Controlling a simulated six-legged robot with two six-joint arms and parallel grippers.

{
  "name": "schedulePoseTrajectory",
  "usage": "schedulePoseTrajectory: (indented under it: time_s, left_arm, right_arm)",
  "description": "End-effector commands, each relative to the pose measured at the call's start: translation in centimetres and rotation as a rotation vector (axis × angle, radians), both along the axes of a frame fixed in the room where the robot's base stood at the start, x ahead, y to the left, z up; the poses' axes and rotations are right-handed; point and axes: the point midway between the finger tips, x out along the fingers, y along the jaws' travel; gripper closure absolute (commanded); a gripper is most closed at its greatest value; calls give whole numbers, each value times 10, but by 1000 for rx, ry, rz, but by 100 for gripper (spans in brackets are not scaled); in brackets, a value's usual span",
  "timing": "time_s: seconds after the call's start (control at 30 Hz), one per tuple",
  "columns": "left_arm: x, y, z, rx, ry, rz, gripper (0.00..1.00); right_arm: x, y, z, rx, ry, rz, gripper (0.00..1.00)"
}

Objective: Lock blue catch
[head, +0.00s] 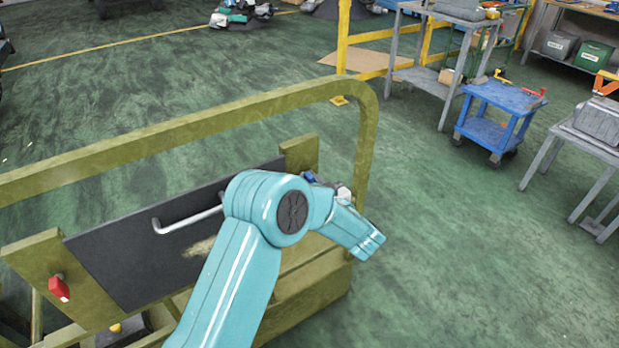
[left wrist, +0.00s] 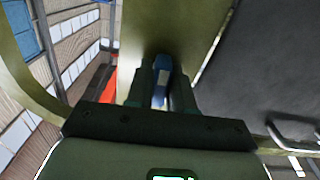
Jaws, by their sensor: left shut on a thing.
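The blue catch (left wrist: 161,84) shows in the left wrist view between the two dark fingers of my left gripper (left wrist: 161,77). The fingers are shut on it, in front of an olive frame post. In the head view, a small blue part (head: 309,177) shows just behind my teal arm, near the right end of a dark panel (head: 120,255). My left gripper's fingers are mostly hidden there by my own arm. A red catch (head: 59,288) sits on the left post of the frame. My right gripper is not in view.
A bent grey handle (head: 185,222) stands out from the dark panel. An olive rail (head: 170,138) arches over the panel and comes down close to my arm on the right. A blue cart (head: 494,115) and grey tables stand farther right. The green floor between is clear.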

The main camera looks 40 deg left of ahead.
Motion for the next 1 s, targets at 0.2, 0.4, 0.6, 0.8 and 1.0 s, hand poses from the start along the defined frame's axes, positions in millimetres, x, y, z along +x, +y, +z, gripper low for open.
schedulePoseTrajectory:
  time_s: [0.2,0.4,0.6,0.8,1.0]
  left_arm:
    - [0,0,-1,20,59,-1,100]
    - [0,0,-2,28,75,-1,100]
    - [0,0,-2,29,77,-1,100]
    - [0,0,-2,28,76,-1,57]
    - [0,0,-1,28,74,0,57]
  right_arm:
    - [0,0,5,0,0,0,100]
    - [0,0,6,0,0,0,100]
    - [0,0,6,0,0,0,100]
    - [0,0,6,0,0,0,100]
    - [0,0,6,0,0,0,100]
